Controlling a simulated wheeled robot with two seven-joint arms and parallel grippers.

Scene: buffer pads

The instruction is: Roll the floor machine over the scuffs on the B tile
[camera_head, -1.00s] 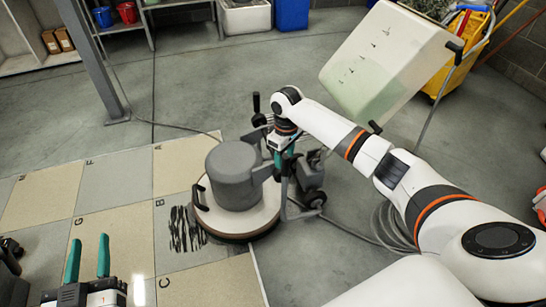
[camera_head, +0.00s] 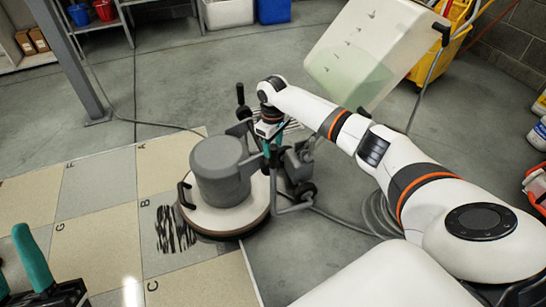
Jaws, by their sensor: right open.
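The floor machine (camera_head: 222,175) has a grey motor on a round cream deck and stands at the right edge of the tiles, just right of the scuffs. The black scuffs (camera_head: 172,230) lie on the B tile (camera_head: 200,252), and the deck covers part of that tile. My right gripper (camera_head: 268,145) is at the machine's handle post, open; its fingers are partly hidden behind the wrist and the post, so I cannot tell if they touch it. My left gripper (camera_head: 22,275) is at the lower left corner, partly out of frame, with one green finger clearly showing.
A tilted translucent tank (camera_head: 350,60) rises behind my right arm. A yellow mop bucket (camera_head: 440,40) stands at the back right. A cable (camera_head: 380,215) coils right of the machine. A metal post (camera_head: 75,65) stands at left. The tiles left of the scuffs are clear.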

